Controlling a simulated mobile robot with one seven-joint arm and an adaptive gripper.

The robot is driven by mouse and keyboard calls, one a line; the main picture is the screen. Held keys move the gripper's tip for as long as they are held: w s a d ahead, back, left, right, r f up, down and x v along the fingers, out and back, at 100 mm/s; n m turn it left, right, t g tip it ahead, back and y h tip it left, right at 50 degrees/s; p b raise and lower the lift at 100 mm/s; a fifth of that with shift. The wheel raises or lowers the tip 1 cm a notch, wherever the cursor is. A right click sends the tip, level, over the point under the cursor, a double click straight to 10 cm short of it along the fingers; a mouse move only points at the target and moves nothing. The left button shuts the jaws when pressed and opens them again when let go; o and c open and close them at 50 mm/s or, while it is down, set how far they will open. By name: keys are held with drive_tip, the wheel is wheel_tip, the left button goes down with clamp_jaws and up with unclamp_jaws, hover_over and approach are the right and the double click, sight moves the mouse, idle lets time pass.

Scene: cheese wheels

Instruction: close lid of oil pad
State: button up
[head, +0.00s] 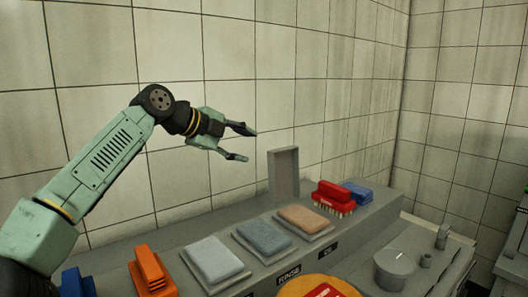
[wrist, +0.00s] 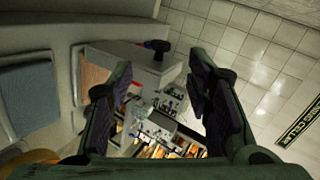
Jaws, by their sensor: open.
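The oil pad (head: 303,217) is a tan pad on a grey tray, the rightmost of three pads on the grey ledge, above a small dark label. Its grey lid (head: 284,172) stands upright at the back edge of the tray, open. My gripper (head: 246,143) is open and empty, in the air to the left of the lid and above it, fingers pointing right. In the wrist view my gripper's fingers (wrist: 160,70) are spread apart. The tan pad (wrist: 92,76) shows partly behind the left finger there; I cannot make out the lid for certain.
Two blue-grey pads (head: 262,236) (head: 214,260) lie to the left. An orange brush (head: 149,272) stands at the left, red (head: 333,197) and blue (head: 358,193) brushes at the right. A tiled wall (head: 230,60) rises behind the ledge. A round grey pot (head: 393,268) stands at lower right.

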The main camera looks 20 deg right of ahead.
sight(270, 155)
drive_tip(key=p+x, duration=0.3)
drive_tip(key=x, duration=0.6)
drive_tip(key=shift+s+d+r, duration=0.1)
drive_tip(key=shift+s+d, duration=0.05)
drive_tip(key=shift+d, duration=0.1)
drive_tip(key=shift+w+d+f, duration=0.2)
drive_tip(key=shift+d+f, duration=0.2)
drive_tip(key=shift+d, duration=0.05)
drive_tip(key=shift+c, duration=0.5)
clamp_jaws()
